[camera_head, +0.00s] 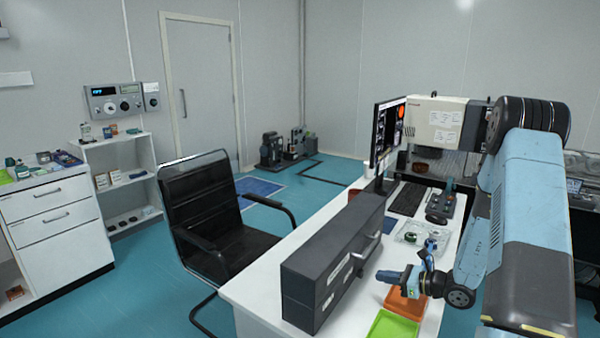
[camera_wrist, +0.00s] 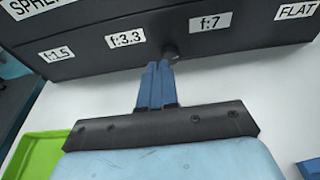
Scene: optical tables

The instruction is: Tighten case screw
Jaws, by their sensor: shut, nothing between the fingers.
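The long dark grey case (camera_head: 305,290) stands on the white desk, and its labelled front face (camera_wrist: 90,45) fills the top of the wrist view, with labels such as f:1.5, f:3.3, f:7 and FLAT. A small dark round screw head (camera_wrist: 169,51) sits low on that face, between the f:3.3 and f:7 labels. My gripper (camera_wrist: 160,66) has its blue fingers shut together, with nothing between them. The fingertips appear right at the screw head; I cannot tell whether they touch it. In the head view my gripper (camera_head: 384,276) points left at the case, and the screw is not discernible.
An orange tray (camera_head: 405,304) lies beneath my gripper, and a green tray (camera_head: 392,325) lies nearer, also at the left of the wrist view (camera_wrist: 35,152). A clear tray (camera_head: 412,233), keyboard and monitor (camera_head: 389,130) are farther along the desk (camera_head: 255,297). A black chair (camera_head: 215,225) stands left.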

